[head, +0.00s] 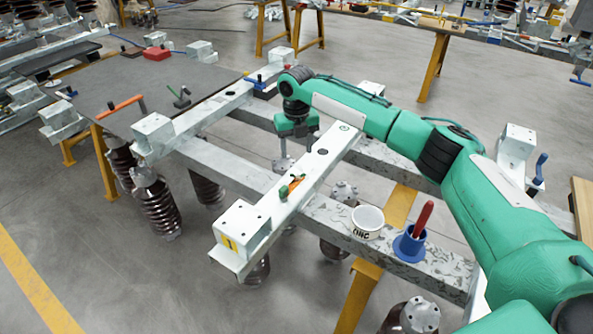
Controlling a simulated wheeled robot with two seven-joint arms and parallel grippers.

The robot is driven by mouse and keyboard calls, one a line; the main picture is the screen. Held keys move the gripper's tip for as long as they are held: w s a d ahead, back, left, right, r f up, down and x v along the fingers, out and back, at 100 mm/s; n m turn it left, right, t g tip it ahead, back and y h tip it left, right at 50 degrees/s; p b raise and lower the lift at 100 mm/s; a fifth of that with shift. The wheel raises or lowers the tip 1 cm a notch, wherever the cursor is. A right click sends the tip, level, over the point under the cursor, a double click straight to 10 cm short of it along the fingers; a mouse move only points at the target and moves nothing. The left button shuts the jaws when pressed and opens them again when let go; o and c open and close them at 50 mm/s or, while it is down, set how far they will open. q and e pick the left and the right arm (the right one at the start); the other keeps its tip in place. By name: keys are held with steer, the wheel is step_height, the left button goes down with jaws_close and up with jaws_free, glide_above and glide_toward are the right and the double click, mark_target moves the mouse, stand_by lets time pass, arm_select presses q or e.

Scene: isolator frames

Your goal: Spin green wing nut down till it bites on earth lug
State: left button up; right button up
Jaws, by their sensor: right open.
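A small green piece that looks like the wing nut (284,191) sits on the near pale steel beam. An orange-copper piece, which looks like the earth lug (295,183), lies against it. They are too small to tell whether the nut touches the lug. My right gripper (284,164) points down from the green wrist, just behind and beyond these parts, beside the beam. It is open and seems apart from the nut. Its fingertips are small and partly lost against the frame. My left gripper is not in view.
A white cup (367,222) and a blue holder (409,246) with a red-handled tool (423,218) stand on the cross beam to the right. Ribbed brown insulators (160,207) hang below the frame.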

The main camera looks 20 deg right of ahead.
mark_target(297, 174)
step_height(297, 174, down, 9)
steer(key=shift+f, duration=0.1)
stand_by(0.3)
steer(key=c, duration=0.8)
